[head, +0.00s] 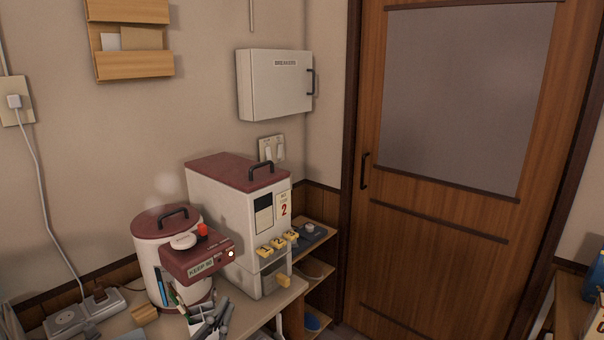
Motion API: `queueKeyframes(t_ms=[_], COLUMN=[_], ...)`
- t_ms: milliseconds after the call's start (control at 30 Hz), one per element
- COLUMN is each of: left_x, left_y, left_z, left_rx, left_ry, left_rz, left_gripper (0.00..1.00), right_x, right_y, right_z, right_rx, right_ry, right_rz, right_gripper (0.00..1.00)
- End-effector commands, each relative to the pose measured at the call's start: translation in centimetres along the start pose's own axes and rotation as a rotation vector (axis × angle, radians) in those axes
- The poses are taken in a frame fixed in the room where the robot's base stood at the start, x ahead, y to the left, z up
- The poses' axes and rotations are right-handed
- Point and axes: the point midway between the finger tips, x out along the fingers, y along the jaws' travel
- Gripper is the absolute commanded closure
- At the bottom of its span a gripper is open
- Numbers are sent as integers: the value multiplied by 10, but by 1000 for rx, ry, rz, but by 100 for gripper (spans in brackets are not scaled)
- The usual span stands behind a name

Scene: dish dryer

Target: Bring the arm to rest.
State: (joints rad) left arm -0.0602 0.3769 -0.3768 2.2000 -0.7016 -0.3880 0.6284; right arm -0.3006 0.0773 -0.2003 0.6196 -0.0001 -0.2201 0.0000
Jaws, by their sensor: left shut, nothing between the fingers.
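My left gripper (212,312) is low in the head view, left of centre. It is seen small, in grey and white, at the counter's front edge. Its fingers are shut with nothing held between them. It is in front of the red-and-white cooker (150,255) and left of the white dispenser (238,215). Its lower part is cut off by the bottom of the picture. My right gripper is not in view.
Pens (168,292) stand close beside the gripper. A socket strip (85,308) lies on the counter at left. Low shelves (318,270) stand right of the dispenser. A breaker box (275,85) hangs above, and a wooden door (440,250) is at right.

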Motion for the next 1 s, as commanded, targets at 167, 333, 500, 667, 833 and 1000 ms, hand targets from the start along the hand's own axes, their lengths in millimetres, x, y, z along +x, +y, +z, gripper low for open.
queueKeyframes(t_ms=[167, 333, 500, 667, 833, 1000], left_x=[-76, -164, -233, -290, -314, -314], left_y=[-17, 2, 27, 49, 67, 82], left_z=[106, 166, 187, 190, 213, 259], left_rx=[-120, -181, -223, -256, -267, -266], left_ry=[-518, -925, -1188, -1376, -1471, -1487], left_rz=[-140, -100, -3, 107, 174, 179], left_gripper=[100, 100, 100, 100, 100, 100], right_x=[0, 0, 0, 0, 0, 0], right_y=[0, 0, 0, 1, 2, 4], right_z=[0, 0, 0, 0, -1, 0], right_rx=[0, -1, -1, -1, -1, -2], right_ry=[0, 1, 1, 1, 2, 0], right_rz=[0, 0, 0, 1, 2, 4], right_gripper=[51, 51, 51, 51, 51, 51])
